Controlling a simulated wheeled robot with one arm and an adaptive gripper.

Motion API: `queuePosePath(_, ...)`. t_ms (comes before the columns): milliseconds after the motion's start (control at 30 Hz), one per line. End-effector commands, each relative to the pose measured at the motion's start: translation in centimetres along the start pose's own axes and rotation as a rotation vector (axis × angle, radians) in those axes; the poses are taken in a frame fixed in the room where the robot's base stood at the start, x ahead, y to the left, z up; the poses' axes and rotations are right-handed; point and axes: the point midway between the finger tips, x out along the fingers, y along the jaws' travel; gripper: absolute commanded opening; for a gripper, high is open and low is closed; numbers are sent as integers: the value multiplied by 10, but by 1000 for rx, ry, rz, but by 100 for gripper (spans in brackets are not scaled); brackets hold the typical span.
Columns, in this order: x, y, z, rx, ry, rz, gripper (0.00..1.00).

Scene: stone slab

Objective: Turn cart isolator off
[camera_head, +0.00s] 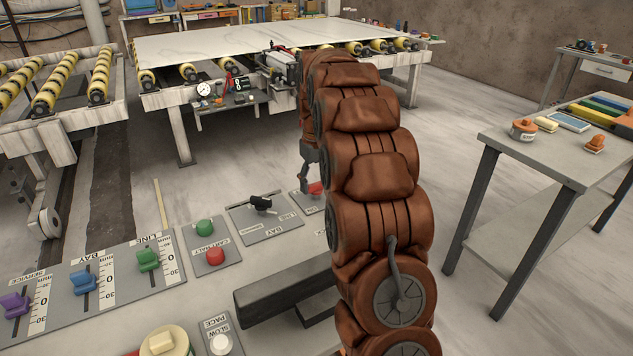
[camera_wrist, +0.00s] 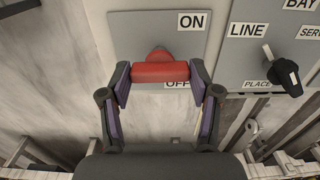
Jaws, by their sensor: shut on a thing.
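The isolator is a grey plate (camera_wrist: 130,25) with a red handle (camera_wrist: 152,72), an ON label (camera_wrist: 192,21) above and an OFF label (camera_wrist: 178,84) partly covered below. In the wrist view the red handle lies crosswise nearer the OFF label than the ON label. My gripper (camera_wrist: 160,74) is shut on the handle, one finger at each end. In the head view my gripper (camera_head: 308,178) reaches down to the red handle (camera_head: 316,188) at the console's far right; my arm hides part of the plate.
Beside the isolator is a black selector knob (camera_wrist: 287,76), also in the head view (camera_head: 261,203). Green (camera_head: 205,227) and red (camera_head: 215,256) buttons and coloured sliders (camera_head: 148,259) stand to the left. A side table (camera_head: 500,140) stands at right, with open floor between.

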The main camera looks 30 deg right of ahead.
Motion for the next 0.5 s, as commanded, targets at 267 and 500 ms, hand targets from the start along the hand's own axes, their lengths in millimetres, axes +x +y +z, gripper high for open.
queuePosePath(267, -1, 0, 0, 0, 3, 1, 78)
queuePosePath(500, -1, 0, 0, 0, 2, 1, 88)
